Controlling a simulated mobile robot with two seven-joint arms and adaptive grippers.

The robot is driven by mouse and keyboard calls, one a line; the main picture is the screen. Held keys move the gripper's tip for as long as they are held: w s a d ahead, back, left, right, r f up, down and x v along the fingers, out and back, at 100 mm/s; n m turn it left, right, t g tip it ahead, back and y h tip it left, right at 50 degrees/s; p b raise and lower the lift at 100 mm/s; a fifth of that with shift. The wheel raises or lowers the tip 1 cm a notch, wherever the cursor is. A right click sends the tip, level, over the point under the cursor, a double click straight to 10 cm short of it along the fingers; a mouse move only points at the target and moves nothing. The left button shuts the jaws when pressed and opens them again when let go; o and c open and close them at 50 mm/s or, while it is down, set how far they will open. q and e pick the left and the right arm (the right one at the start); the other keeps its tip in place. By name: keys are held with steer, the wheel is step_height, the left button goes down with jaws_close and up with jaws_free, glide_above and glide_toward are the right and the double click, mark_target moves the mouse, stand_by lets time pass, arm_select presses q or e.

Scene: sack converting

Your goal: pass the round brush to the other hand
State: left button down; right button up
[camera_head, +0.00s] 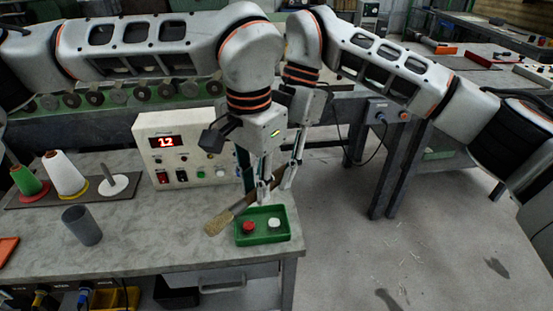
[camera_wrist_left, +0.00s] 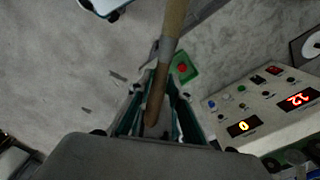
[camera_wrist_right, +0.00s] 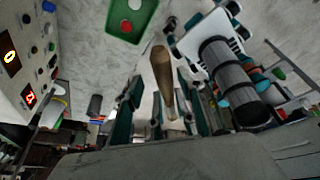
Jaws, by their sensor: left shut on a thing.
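The round brush (camera_head: 219,222) is tilted above the bench's right end, bristles down to the left, near the green tray (camera_head: 264,237). My left gripper (camera_head: 261,190) is shut on its wooden handle, which also shows between the fingers in the left wrist view (camera_wrist_left: 172,30). My right gripper (camera_head: 289,177) is close beside the left one, at its right. In the right wrist view the handle (camera_wrist_right: 163,72) runs between my right fingers, which stand apart with gaps beside it. The handle's far end is partly hidden by the grippers in the head view.
The tray holds a red and a white round piece. A control box (camera_head: 180,150) with a lit display stands behind, left of the grippers. A grey cup (camera_head: 82,226) and thread cones (camera_head: 65,174) are further left. Open floor (camera_head: 380,235) lies right of the bench.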

steer(key=shift+c, duration=0.4)
jaws_close()
arm_select(q)
steer(key=c, duration=1.8)
jaws_free()
steer(key=shift+o, duration=0.2)
